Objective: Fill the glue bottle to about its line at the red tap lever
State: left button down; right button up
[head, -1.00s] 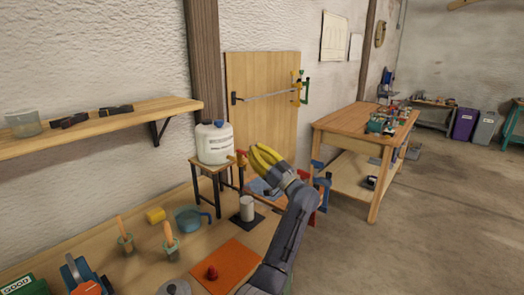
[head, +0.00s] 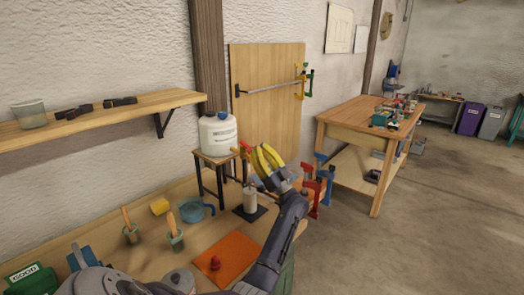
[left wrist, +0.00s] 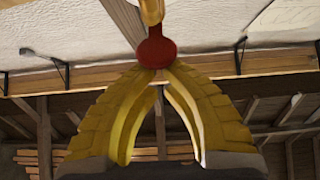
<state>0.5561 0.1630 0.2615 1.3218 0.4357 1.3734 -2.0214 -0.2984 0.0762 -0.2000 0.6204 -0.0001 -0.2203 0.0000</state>
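The glue bottle (head: 250,201), a pale cylinder, stands upright on a dark pad below the tap. Its fill line and glue level are too small to see. A white jug (head: 218,134) sits on a small stand, with the orange-red tap (head: 244,149) on its right side. My left gripper (head: 257,150) has yellow fingers beside the tap. In the left wrist view the fingertips (left wrist: 156,76) meet right at the round red tap lever (left wrist: 155,51); the lever is not between them, and I cannot tell whether they touch it. My right gripper is not in view.
Red and blue clamps (head: 312,188) stand right of my left arm. A blue pan (head: 190,211), brush pots (head: 175,238) and an orange mat (head: 228,258) with a red knob lie on the bench at left and front. A wall shelf (head: 100,127) is above.

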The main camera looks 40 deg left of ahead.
pick_arm(q)
jog(key=d+f, duration=0.3)
jog(key=d, duration=0.6)
jog(key=shift+w, duration=0.3)
dwell(0.5)
